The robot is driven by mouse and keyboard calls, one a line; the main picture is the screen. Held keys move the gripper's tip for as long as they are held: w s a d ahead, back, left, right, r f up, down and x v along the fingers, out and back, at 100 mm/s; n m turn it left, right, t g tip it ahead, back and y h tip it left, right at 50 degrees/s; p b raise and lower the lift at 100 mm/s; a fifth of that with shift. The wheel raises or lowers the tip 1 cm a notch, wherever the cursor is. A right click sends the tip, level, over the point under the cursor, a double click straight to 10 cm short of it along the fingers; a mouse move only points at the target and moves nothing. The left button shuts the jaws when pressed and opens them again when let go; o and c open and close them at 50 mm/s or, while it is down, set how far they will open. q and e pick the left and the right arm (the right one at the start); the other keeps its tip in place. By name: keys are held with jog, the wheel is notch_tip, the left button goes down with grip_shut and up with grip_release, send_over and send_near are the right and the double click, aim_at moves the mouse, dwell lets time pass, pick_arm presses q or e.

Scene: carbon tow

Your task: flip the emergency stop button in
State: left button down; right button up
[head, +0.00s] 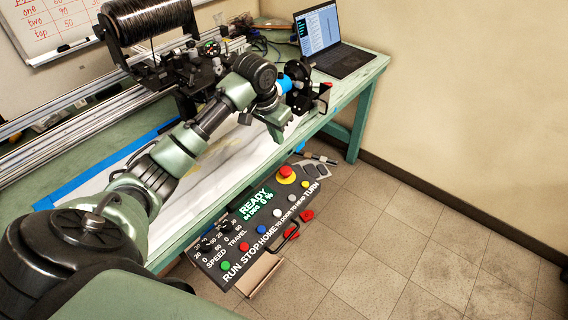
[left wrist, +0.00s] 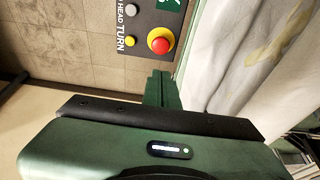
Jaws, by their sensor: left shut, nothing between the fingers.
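The emergency stop button (head: 286,171) is a red cap on a yellow ring at the upper right of the dark control panel (head: 240,236). The panel hangs at the front side of the green table. In the left wrist view the red button (left wrist: 160,42) shows just beyond my finger tips. I cannot tell whether it is pressed in. My left gripper (head: 278,132) is shut and empty, above the table's front edge and apart from the button. In the left wrist view its fingers (left wrist: 160,88) point toward the button. My right gripper is not in view.
The green table (head: 352,76) carries a laptop (head: 332,40), a white sheet and a rail rig with a black tow spool (head: 150,18). Other coloured buttons, such as the yellow one (head: 304,184), sit near the stop button. The tiled floor (head: 400,210) at right is clear.

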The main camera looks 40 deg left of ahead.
pick_arm(q)
jog(key=p, duration=0.1)
send_over(286, 169)
jog(key=s, duration=0.1)
notch_tip(286, 169, down, 12)
jog(key=shift+f, duration=0.85)
